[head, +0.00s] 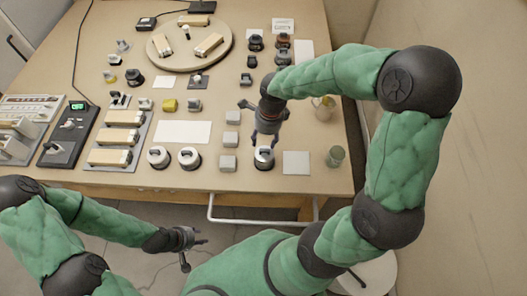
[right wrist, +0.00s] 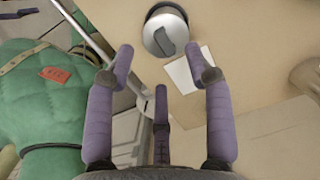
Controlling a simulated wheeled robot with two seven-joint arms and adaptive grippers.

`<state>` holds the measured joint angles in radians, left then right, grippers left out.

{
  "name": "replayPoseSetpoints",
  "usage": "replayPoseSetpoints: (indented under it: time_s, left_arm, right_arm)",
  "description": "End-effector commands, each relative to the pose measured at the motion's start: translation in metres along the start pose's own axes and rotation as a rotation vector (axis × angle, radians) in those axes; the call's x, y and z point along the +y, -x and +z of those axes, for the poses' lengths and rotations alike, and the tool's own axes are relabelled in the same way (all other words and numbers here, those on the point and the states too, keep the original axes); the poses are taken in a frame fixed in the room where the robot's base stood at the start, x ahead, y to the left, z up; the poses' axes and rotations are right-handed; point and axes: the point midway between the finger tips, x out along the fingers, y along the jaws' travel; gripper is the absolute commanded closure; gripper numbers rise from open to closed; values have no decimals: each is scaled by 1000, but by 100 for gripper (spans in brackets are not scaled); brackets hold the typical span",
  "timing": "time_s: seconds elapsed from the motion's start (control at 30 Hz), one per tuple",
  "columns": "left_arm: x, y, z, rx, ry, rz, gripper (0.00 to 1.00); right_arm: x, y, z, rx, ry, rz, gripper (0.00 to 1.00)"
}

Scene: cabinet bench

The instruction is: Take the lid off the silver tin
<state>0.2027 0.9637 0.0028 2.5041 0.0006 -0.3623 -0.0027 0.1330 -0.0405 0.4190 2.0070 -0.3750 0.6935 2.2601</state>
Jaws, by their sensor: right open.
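The silver tin (head: 264,160) stands upright near the bench's front edge. In the right wrist view the tin (right wrist: 160,35) shows its round pale lid with a dark grey raised grip, on the tin. My right gripper (head: 266,138) is above and just behind the tin in the head view. It also shows in the right wrist view (right wrist: 163,72), fingers spread wide and empty, with the tin beyond the fingertips and apart from them. My left gripper (head: 190,243) is low in front of the bench, fingers apart and empty.
Two similar round tins (head: 189,158) stand left of the silver tin. Small grey blocks (head: 229,140) stand beside it on the left. A rail (head: 250,222) runs below the front edge.

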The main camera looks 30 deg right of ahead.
Motion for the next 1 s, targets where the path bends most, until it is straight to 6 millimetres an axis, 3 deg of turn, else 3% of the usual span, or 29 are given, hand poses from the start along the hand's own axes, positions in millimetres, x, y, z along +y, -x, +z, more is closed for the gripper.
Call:
replayPoseSetpoints:
  time_s: [0.07,0.37,0.63,0.93,1.0]
  left_arm:
    - [-2,-4,0,0,0,0,60]
    - [-4,-11,-1,1,0,0,60]
    - [-10,-28,-2,1,0,0,60]
    - [-10,-28,-2,1,0,0,60]
    - [-10,-28,-2,1,0,0,60]
  right_arm:
    - [0,-11,0,0,0,2,47]
    - [2,-26,-4,-1,0,1,47]
    - [6,-63,-12,0,2,2,47]
    - [5,-67,-12,-1,1,0,47]
    - [5,-67,-12,-1,1,0,67]
